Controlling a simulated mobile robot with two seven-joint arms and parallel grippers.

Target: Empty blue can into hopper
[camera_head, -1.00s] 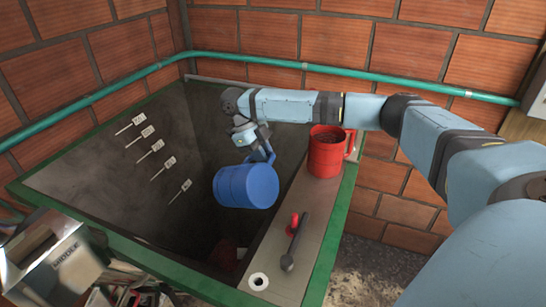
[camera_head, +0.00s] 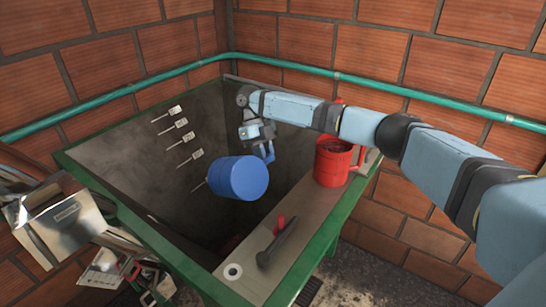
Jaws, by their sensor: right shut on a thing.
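The blue can (camera_head: 238,178) hangs over the hopper, tipped on its side. Its round closed end faces right and towards me; its mouth points away to the left and is hidden, so I cannot see its contents. My right gripper (camera_head: 264,147) is shut on the can's handle, just above the can. The hopper (camera_head: 135,165) is a deep grey bin with sloping walls and a green rim, and its bottom is mostly hidden. My left gripper is not in view.
A red can (camera_head: 332,165) with dark contents stands on the hopper's right ledge (camera_head: 300,215), close to my right arm. A dark lever (camera_head: 277,243) with a red part lies nearer on the ledge. Metal scrap (camera_head: 62,225) lies left. A green pipe (camera_head: 390,90) runs along the brick walls.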

